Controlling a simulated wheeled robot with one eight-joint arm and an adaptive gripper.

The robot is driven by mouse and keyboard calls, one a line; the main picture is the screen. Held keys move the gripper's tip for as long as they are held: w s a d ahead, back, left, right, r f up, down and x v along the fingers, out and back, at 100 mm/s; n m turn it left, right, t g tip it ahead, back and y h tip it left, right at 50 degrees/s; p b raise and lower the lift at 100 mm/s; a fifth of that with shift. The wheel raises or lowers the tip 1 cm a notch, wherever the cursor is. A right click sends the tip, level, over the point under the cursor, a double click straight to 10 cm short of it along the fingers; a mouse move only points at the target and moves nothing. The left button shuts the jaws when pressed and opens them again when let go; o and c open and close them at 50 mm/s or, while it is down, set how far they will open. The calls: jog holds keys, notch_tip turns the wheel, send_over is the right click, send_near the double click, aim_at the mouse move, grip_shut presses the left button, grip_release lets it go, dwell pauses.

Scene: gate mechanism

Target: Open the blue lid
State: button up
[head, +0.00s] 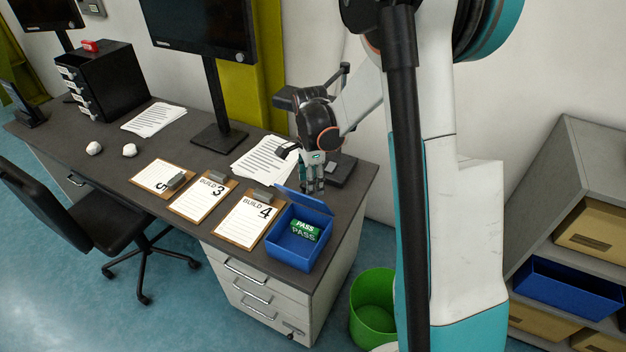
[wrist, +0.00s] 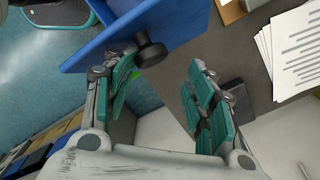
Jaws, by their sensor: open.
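The blue box (head: 287,256) stands at the right front corner of the desk. Its blue lid (head: 303,201) is raised, tilted up along the box's back edge, and the inside shows. A green "PASS" item (head: 305,231) is inside. My gripper (head: 314,188) points down just behind the raised lid, fingers apart and empty. In the wrist view, the lid (wrist: 98,48) is a blue panel beside the left finger of my gripper (wrist: 173,60). I cannot tell whether that finger touches it.
Clipboards (head: 240,222) lie left of the box, papers (head: 262,158) behind. A monitor (head: 213,100) stands farther left, and a dark device (head: 340,168) is close behind my gripper. A green bin (head: 372,300) is on the floor; shelves (head: 580,190) stand right.

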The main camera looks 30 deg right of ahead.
jog(key=shift+w+a, duration=0.1)
jog(key=shift+a, duration=0.3)
jog(key=shift+r, duration=0.1)
notch_tip(320, 180, up, 12)
dwell(0.3)
jog(key=shift+d, duration=0.15)
jog(key=s+a+r+n+t, duration=0.3)
jog(key=s+a+r+n, duration=0.35)
jog(key=s+n, duration=0.4)
jog(key=s+a+n+t, duration=0.3)
jog(key=s+n, duration=0.6)
jog(key=s, duration=0.3)
jog(key=shift+a+f+t+b, duration=0.3)
jog(key=shift+a+f+t, duration=0.1)
jog(key=shift+t, duration=0.2)
